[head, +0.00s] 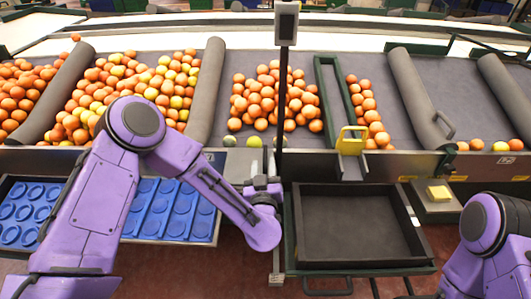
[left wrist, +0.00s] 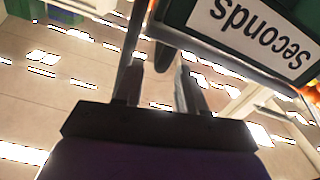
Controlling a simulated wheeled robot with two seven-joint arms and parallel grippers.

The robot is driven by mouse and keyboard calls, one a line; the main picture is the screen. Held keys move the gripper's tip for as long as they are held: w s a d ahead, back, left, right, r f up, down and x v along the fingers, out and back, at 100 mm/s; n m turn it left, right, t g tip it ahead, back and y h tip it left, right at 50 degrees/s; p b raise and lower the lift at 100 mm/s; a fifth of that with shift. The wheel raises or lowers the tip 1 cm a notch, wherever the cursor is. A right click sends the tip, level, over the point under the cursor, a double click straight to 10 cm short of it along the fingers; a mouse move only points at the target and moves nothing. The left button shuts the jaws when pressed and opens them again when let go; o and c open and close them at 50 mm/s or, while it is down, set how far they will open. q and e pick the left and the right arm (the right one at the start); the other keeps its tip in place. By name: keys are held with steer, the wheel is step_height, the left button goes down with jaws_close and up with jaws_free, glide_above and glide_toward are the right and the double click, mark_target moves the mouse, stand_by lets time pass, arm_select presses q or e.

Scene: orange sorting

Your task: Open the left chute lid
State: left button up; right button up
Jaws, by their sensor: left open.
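My left gripper (head: 264,187) is beside the thin dark upright post (head: 281,120), left of a dark tray-like panel with a green frame (head: 290,230). I cannot tell whether this panel is the left chute lid. In the left wrist view my left gripper (left wrist: 158,76) is open, with nothing clearly held between its fingers. A dark green panel with a white label reading "seconds" (left wrist: 250,30) is just beyond the fingers, upside down. A dark bar (left wrist: 133,40) passes close to the left finger; contact is unclear. My right arm shows at lower right, its gripper out of frame.
Oranges (head: 275,95) lie in several lanes between grey rollers (head: 207,90). Blue moulded trays (head: 170,212) are at left, partly behind my left arm. A yellow bracket (head: 352,140) stands above the dark panel. A yellow block (head: 438,193) sits on a small stand at right.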

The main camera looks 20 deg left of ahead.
mark_target(249, 160)
arm_select(q)
steer(key=x, duration=0.5)
steer(key=shift+w+d+f+p, duration=0.1)
steer(key=shift+w+f+p, duration=0.15)
steer(key=shift+f+p, duration=0.1)
steer(key=shift+s+r, duration=0.1)
steer(key=shift+s, duration=0.1)
steer(key=shift+w, duration=0.1)
jaws_close()
